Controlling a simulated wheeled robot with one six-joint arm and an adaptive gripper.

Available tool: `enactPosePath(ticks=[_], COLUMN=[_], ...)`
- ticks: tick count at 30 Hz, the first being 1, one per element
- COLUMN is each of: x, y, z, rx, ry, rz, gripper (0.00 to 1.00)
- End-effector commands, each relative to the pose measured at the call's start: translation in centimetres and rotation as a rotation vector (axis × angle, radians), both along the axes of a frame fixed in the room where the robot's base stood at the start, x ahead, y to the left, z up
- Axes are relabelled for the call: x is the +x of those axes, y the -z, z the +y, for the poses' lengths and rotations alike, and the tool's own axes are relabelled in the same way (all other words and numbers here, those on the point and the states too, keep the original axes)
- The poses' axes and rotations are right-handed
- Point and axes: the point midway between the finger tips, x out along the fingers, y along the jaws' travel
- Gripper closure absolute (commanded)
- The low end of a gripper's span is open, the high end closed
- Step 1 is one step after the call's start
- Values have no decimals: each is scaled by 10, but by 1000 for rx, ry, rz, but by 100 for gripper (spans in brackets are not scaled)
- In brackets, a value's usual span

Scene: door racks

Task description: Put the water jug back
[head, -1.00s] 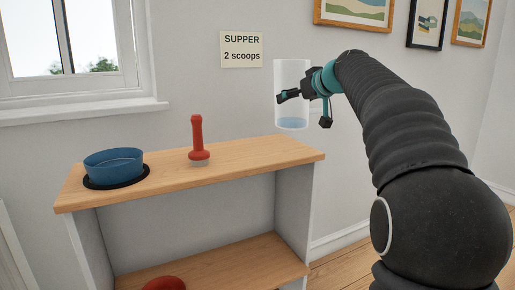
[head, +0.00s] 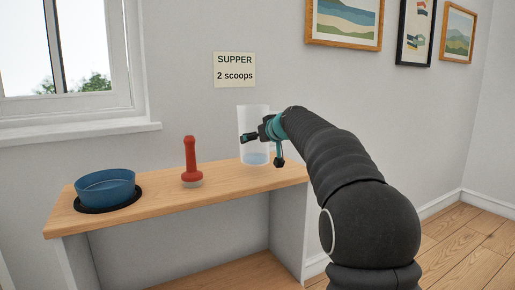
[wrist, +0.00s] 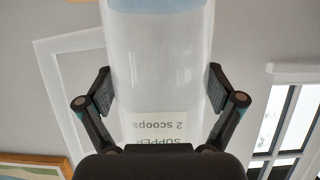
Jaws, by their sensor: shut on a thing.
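The water jug (head: 254,145) is a clear, upright cylinder with a little blue water at its bottom. My gripper (head: 263,136) is shut on it, with a finger on each side of its wall. The jug is at the right end of the wooden shelf top (head: 222,190); I cannot tell whether its base touches the wood. In the wrist view the jug (wrist: 160,60) fills the middle between the two finger pads, and the wall note shows through it.
A blue bowl (head: 106,187) with water sits on a black round mat (head: 80,207) at the shelf's left. The note (head: 234,70) reads "SUPPER 2 scoops". Free wood lies between the red object and the jug.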

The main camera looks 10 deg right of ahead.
Motion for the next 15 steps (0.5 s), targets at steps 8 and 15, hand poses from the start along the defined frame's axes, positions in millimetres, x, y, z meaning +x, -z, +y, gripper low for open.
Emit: enactPosePath(ticks=[8, 15], x=[0, 0], y=[31, 32], z=[-1, -1], rx=[2, 1], ry=[1, 2], rz=[1, 0], gripper=[72, 72])
